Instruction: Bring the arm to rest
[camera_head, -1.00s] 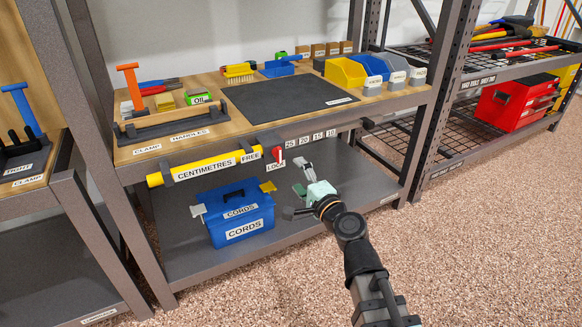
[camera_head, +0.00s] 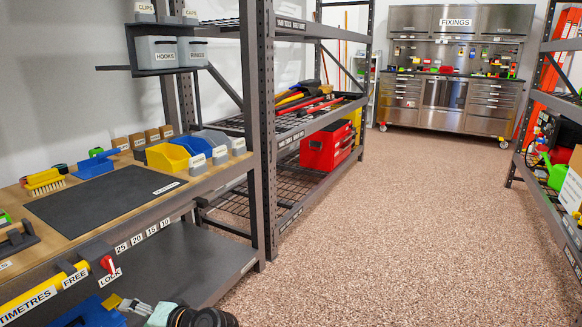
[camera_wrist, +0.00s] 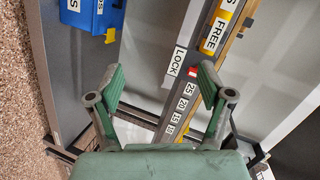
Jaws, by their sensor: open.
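My gripper shows in the wrist view (camera_wrist: 160,95), its two green-padded fingers spread wide with nothing between them. It points at the front edge of the workbench, near the LOCK label (camera_wrist: 177,61) and the red lever (camera_head: 109,264). The fingers look apart from the bench, though the exact gap cannot be told. In the head view only part of my gripper (camera_head: 140,308) and wrist show at the bottom edge, below the bench front. The rest of the arm is out of frame.
A yellow CENTIMETRES bar (camera_head: 40,301) runs along the bench front, beside the LOCK label. A blue cords box (camera_wrist: 91,14) sits on the lower shelf. The steel toolchest (camera_head: 455,75) stands at the far back. The speckled floor (camera_head: 390,210) between the racks is clear.

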